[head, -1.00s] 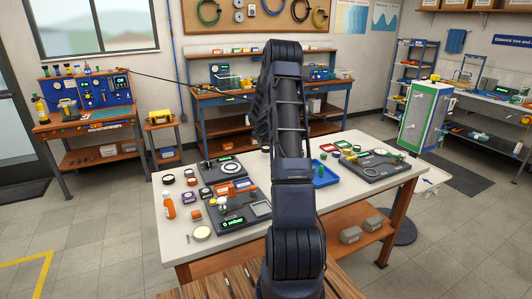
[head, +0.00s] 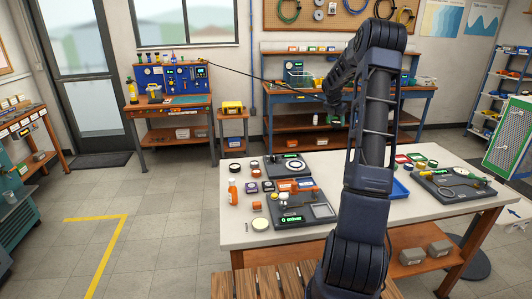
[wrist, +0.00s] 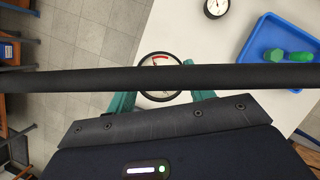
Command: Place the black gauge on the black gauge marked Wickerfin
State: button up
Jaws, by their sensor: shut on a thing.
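My gripper (wrist: 162,95) has teal fingers and is shut on a round black-rimmed gauge (wrist: 160,62) with a pale face and a red arc. A dark bar hides part of this gauge in the wrist view. A second black gauge (wrist: 216,6) with a white face lies on the white table at the top of that view, apart from the held one. I cannot read a Wickerfin mark on either. In the head view my gripper (head: 335,118) is small, beyond the table; the held gauge cannot be made out there.
The white table (head: 420,210) carries dark test units (head: 300,208), an orange bottle (head: 233,190) and several small round parts. A blue tray (wrist: 262,62) holds green dumbbell-shaped pieces (wrist: 274,55). A blue workbench (head: 290,95) stands behind. Floor left of the table is clear.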

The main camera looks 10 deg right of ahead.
jog(key=w+a+n, duration=0.2)
jog(key=w+a, duration=0.1)
jog(key=a, duration=0.9)
jog(key=r+n+t+y, duration=0.2)
jog(key=n+y, duration=0.1)
jog(key=n, duration=0.4)
send_over(235, 165)
jog(key=s, duration=0.1)
jog(key=f, duration=1.9)
jog(key=shift+a+f, duration=0.1)
jog(key=shift+a, duration=0.1)
jog(key=shift+f, duration=0.15)
jog(key=o, duration=1)
jog(key=v, duration=1.2)
jog(key=shift+s+r, duration=0.1)
jog(key=shift+r, duration=0.15)
